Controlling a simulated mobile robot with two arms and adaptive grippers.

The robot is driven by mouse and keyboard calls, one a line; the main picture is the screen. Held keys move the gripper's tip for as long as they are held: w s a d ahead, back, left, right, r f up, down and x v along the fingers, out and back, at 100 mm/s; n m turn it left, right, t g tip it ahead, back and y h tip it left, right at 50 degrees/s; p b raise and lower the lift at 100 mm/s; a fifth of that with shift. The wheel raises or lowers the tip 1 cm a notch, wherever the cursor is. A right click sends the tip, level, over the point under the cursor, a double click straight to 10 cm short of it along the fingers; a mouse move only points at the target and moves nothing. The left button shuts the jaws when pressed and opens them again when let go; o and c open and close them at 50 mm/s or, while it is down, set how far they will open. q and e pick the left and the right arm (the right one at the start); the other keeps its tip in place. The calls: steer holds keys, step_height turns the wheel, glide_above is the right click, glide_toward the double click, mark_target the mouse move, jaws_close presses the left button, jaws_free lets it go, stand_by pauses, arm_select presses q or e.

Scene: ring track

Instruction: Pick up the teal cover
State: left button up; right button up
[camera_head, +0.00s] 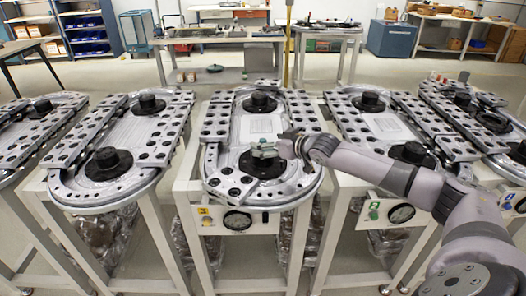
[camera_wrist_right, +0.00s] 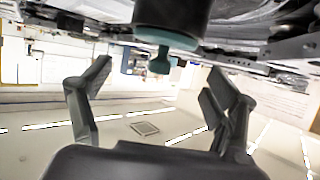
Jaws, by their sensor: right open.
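The teal cover (camera_head: 264,150) sits at the near black hub (camera_head: 262,165) of the middle ring track (camera_head: 215,187), partly hidden by my right gripper. In the right wrist view the teal cover (camera_wrist_right: 160,62) shows as a rim with a small knob below a dark cylinder, and the picture looks upside down. My right gripper (camera_head: 282,146) reaches in from the right, just beside the cover. In the wrist view its two fingers (camera_wrist_right: 160,88) are wide apart with nothing between them, and the knob lies beyond, roughly centred on the gap. My left gripper does not show.
Similar tracks stand close on both sides, one at left (camera_head: 150,130) and one at right (camera_head: 385,125). The middle track's far hub (camera_head: 259,102) stands behind. A gauge (camera_head: 237,221) is on its front panel. Workbenches and shelves line the back, with open floor between.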

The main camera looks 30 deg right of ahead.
mark_target(263, 142)
steer(key=x, duration=0.1)
steer(key=b+x, duration=0.1)
steer(key=shift+w+f, duration=0.25)
steer(key=shift+f, duration=0.15)
steer(key=shift+w+a+f+b, duration=0.1)
steer(key=shift+w+b, duration=0.3)
steer(key=shift+w, duration=0.1)
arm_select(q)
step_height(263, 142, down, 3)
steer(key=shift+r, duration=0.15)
arm_select(e)
steer(key=shift+s, duration=0.1)
steer(key=shift+c, duration=0.2)
steer(key=c, duration=1.7)
